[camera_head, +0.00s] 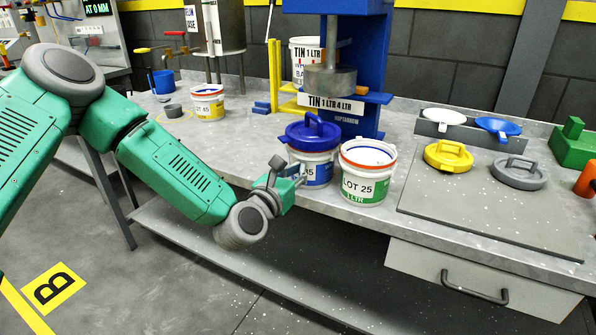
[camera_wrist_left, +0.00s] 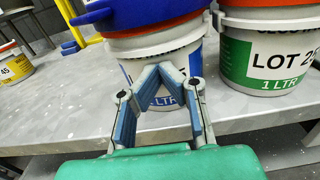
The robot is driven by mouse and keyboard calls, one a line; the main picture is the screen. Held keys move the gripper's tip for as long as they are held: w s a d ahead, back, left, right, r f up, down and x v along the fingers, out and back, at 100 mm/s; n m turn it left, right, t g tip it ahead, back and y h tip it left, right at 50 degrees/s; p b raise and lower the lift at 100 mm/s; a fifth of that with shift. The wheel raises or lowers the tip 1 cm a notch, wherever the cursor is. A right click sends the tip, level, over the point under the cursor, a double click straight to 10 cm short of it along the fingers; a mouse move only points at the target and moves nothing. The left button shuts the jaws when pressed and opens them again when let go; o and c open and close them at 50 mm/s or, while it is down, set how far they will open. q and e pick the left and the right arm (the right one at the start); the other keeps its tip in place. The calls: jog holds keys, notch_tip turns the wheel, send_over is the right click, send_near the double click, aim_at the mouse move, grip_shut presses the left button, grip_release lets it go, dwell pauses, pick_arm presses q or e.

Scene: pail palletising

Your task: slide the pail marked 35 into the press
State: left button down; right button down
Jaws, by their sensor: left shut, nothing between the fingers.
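A white pail with a blue band (camera_head: 318,172) and a blue handled lid (camera_head: 313,131) stands upright near the bench's front edge. Its number is partly hidden and ends in 5; this pail also shows in the left wrist view (camera_wrist_left: 168,122). My left gripper (camera_head: 297,181) is shut and empty, low at the front of this pail; contact is unclear. In the left wrist view its fingers (camera_wrist_left: 160,92) overlap the pail's label. The blue press (camera_head: 350,117) stands behind the pail, its grey ram (camera_head: 330,80) above a shelf. My right gripper is out of view.
A green-banded LOT 25 pail (camera_head: 367,172) stands close on the right, limiting room there. A yellow LOT 45 pail (camera_head: 207,103) stands at back left. Lids, including a yellow one (camera_head: 448,156), lie on a grey mat (camera_head: 480,220). The bench left of the blue-lidded pail is clear.

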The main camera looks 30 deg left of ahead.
pick_arm(q)
jog(key=w+b, duration=0.5)
jog(key=w, duration=0.4)
jog(key=shift+w+f, duration=0.2)
jog(key=shift+w+r, duration=0.15)
jog(key=shift+d+r, duration=0.1)
